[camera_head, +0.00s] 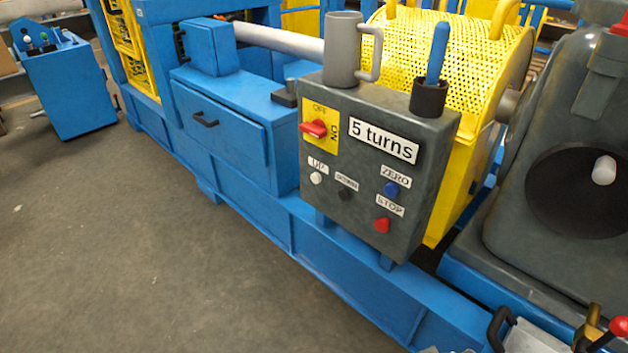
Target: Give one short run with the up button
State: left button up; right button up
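A dark grey control box (350,235) stands on the blue machine frame in the middle of the view. Its white UP button (316,178) is at the lower left of the front face, under the UP label. Right of it is the black DOWN button (346,194). The blue ZERO button (391,189) and red STOP button (382,225) are farther right. A red rotary switch (314,128) sits on a yellow OFF/ON plate; I cannot tell its setting. A white label (383,141) reads "5 turns". Neither gripper is in view.
A grey mug (342,50) and a black cup (428,98) with a blue tool stand on the box top. A yellow mesh guard (465,50) is behind. A large grey housing (535,150) is at right. The floor (150,250) at front left is clear.

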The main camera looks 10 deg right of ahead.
aim_at(316, 178)
jog(key=i+j+z, duration=0.25)
jog(key=j, duration=0.35)
jog(key=i+j+z, duration=0.3)
jog(key=j, duration=0.4)
jog(key=i+j+z, duration=0.1)
jog(key=j, duration=0.25)
jog(key=i, duration=0.1)
